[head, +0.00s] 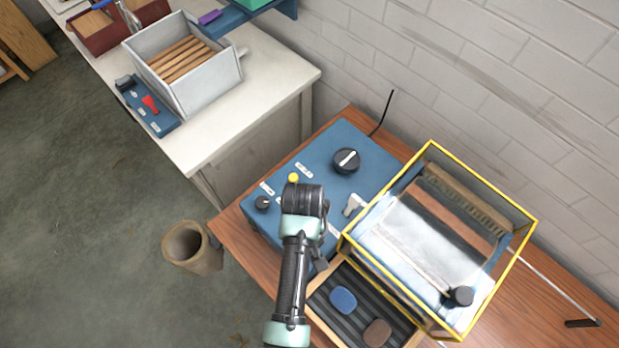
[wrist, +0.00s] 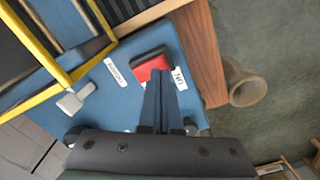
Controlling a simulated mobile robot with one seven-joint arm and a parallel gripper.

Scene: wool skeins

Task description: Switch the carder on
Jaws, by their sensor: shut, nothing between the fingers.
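The carder's blue control box (head: 325,155) stands on the brown bench, beside its yellow-framed drum guard (head: 485,192). In the wrist view, a red and black rocker switch (wrist: 150,66) sits on the blue panel (wrist: 122,98), with a white ON label (wrist: 179,78) beside it. My gripper (wrist: 158,80) is shut and empty, its fingertips over or just at the red part of the switch; I cannot tell if they touch. In the head view my gripper (head: 303,200) hides the switch. A large black dial (head: 346,160), yellow button (head: 293,178) and small black knob (head: 262,203) show there.
A white handle (head: 353,205) stands up between the panel and the guard. A tray (head: 335,324) with a blue and a brown oval lies in front. A pale table (head: 275,85) behind holds a grey slatted box (head: 212,82) and a red lever (head: 150,104). An open container (head: 190,247) stands at left.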

